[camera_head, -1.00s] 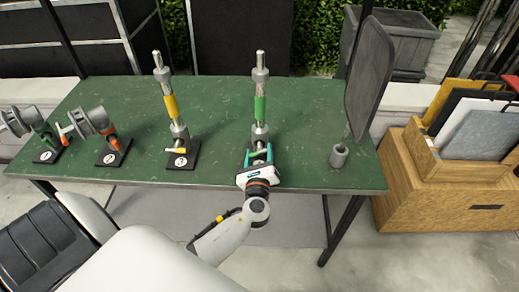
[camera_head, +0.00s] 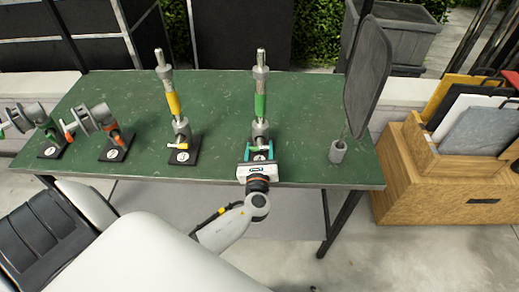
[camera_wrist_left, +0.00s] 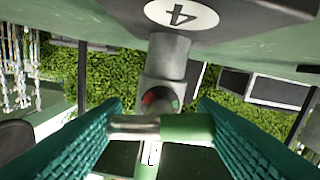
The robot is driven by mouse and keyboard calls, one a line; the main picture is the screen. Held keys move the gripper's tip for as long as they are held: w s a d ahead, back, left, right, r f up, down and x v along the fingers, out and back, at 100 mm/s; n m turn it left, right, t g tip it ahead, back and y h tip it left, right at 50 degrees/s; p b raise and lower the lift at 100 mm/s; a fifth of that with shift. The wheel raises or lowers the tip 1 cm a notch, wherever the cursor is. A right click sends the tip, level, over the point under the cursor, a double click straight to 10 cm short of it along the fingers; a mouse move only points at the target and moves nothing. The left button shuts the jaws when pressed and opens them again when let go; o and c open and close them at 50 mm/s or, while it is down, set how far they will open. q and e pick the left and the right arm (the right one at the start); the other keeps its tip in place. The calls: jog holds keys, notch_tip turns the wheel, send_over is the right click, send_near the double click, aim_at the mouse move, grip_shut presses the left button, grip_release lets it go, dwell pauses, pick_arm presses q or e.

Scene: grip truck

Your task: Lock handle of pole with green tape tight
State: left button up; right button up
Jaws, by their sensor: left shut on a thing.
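The pole with green tape (camera_head: 260,104) stands upright on its base on the green table, right of the table's middle. My left gripper (camera_head: 258,150) is at the foot of this pole, on its near side. In the left wrist view, its teal fingers (camera_wrist_left: 160,130) are shut on the handle (camera_wrist_left: 185,127), a crosswise bar with a silver part and a green part. The handle lies in front of the grey pole fitting (camera_wrist_left: 160,95). Above it is the dark base plate marked 4 (camera_wrist_left: 235,20). My right gripper is not in view.
A pole with yellow tape (camera_head: 172,103) stands to the left on its own base. Two grey clamps, one with orange (camera_head: 98,120) and one with green (camera_head: 28,118), are farther left. A dark panel in a grey holder (camera_head: 338,151) stands at right.

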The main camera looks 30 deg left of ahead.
pick_arm(q)
jog(key=o, duration=1)
jog(key=shift+f, duration=0.1)
jog(key=shift+s, duration=0.1)
jog(key=b+v, duration=0.3)
jog(key=v, duration=0.9)
